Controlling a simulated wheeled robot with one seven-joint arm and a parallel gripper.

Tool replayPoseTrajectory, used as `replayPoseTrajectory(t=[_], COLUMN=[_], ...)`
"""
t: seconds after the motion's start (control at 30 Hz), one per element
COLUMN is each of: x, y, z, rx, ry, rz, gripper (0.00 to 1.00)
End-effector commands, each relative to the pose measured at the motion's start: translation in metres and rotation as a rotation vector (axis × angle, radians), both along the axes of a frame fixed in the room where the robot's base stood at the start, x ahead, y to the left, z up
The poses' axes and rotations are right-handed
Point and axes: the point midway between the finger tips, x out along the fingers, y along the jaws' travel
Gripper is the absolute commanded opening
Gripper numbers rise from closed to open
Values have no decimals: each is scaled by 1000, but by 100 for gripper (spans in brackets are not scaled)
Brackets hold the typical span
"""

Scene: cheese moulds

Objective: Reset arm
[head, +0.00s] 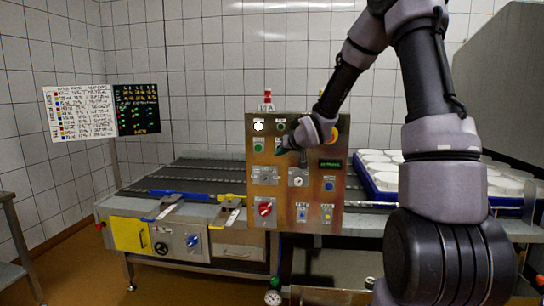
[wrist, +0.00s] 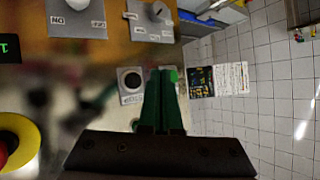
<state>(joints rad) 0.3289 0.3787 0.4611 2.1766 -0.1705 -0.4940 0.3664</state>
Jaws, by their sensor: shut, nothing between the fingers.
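My arm reaches across the right half of the head view and bends down to the control panel (head: 258,196). My gripper (head: 282,151) is in front of the panel's upper part, near its left-middle buttons. In the wrist view my gripper (wrist: 166,74) shows as two green fingers pressed together with nothing between them. I cannot tell whether the fingers touch the panel.
A conveyor (head: 200,176) runs behind the panel. A blue tray (head: 374,188) of white round moulds (head: 387,166) stands to the right. A yellow-and-red emergency stop (wrist: 14,146) is at the wrist view's left edge. Charts (head: 80,111) hang at the left. Floor at front left is clear.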

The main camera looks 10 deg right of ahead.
Motion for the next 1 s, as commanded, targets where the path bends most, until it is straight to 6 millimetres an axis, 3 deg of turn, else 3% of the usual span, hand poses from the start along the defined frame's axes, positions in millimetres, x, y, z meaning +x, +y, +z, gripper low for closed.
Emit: replayPoseTrajectory(t=[0.17, 0.27, 0.47, 0.6, 0.8, 1.0], x=[-25, -56, -136, -201, -296, -360], y=[-13, -28, -56, -66, -68, -60], z=[27, 51, 97, 121, 139, 142], rx=[-61, -104, -131, -92, 25, 135], ry=[41, 92, 202, 278, 389, 471], rz=[-49, -109, -235, -305, -350, -336], gripper=[0, 0, 0, 0, 0, 0])
